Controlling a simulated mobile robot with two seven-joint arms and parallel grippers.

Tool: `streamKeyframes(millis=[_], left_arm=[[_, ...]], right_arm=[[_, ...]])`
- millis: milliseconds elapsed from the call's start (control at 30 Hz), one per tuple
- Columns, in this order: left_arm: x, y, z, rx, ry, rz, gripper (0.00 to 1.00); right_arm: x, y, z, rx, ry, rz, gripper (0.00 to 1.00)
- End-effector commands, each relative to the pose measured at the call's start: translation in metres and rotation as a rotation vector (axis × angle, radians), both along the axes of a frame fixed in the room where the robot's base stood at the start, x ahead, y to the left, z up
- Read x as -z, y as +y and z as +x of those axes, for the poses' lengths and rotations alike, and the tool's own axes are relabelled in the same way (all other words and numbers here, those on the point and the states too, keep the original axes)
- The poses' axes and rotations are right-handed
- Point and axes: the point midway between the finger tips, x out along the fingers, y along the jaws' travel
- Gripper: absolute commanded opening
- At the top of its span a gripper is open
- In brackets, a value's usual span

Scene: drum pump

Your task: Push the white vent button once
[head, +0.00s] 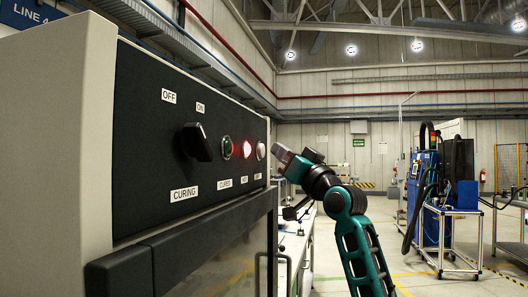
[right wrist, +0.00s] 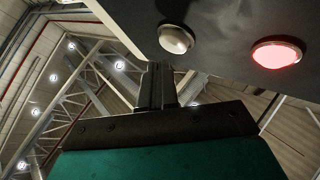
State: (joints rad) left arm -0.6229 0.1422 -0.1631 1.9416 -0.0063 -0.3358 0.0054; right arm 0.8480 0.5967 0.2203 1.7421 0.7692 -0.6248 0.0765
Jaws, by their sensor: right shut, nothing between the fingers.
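The white vent button (head: 261,150) is the rightmost round control on the black panel (head: 140,130). It also shows as a pale dome at the top of the right wrist view (right wrist: 176,39). My right gripper (head: 278,153) is shut and empty, its tips just to the right of the button in the head view. In the right wrist view the closed fingers (right wrist: 157,72) point up, with their tips just below and left of the button. I cannot tell whether they touch it. My left gripper is not in view.
Left of the button, the panel carries a lit red lamp (head: 247,149), an unlit greenish lamp (head: 227,147) and a black rotary knob (head: 197,142). A dark-framed door (head: 215,255) is below. A blue machine on a cart (head: 432,205) stands far right.

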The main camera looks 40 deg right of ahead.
Motion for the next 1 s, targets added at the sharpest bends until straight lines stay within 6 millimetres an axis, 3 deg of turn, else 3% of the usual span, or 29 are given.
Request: streamKeyframes(millis=[1000], left_arm=[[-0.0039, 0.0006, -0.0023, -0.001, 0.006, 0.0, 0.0]], right_arm=[[0.0005, 0.0056, 0.007, 0.0, 0.001, 0.0, 0.0]])
